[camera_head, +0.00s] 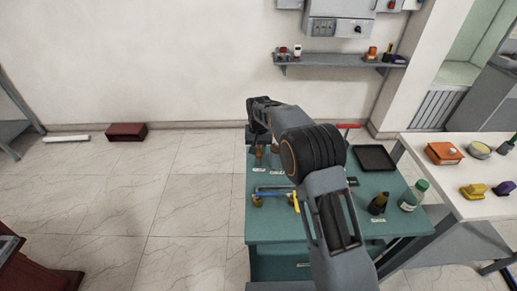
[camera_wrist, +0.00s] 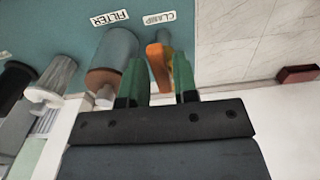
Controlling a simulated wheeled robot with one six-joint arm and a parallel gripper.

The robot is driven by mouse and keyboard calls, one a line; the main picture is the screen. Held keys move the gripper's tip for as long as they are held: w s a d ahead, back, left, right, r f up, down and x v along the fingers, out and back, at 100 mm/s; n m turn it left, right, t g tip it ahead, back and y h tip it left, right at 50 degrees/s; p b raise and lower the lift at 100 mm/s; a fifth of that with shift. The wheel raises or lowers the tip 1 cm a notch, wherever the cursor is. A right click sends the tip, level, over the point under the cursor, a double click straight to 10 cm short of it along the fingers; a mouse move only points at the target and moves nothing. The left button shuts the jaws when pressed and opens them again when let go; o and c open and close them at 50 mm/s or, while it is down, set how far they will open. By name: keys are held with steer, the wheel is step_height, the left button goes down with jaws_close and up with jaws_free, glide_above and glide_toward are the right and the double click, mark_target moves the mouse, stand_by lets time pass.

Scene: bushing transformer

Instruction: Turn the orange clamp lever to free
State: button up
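In the wrist view, the orange clamp lever (camera_wrist: 160,58) stands by the CLAMP label (camera_wrist: 158,18) on the teal bench top. My gripper (camera_wrist: 158,82) has its two green fingers spread, one on each side of the lever. I cannot tell whether either finger touches it. A brown and grey cylinder (camera_wrist: 112,68) by the FILTER label stands close beside the left finger. In the head view, my gripper (camera_head: 261,110) is at the far left corner of the bench, and its fingers are mostly hidden. Small upright parts show below it by white labels.
The teal bench (camera_head: 262,228) also carries a blue bar (camera_head: 277,191), a dark conical part (camera_head: 378,203), a green-capped bottle (camera_head: 411,196) and a black tray (camera_head: 375,157). A white table (camera_head: 445,197) with several items stands to the right. The tiled floor on the left is largely clear.

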mark_target(259, 150)
steer(key=shift+o, duration=1.3)
step_height(259, 150, up, 14)
steer(key=shift+f, duration=0.15)
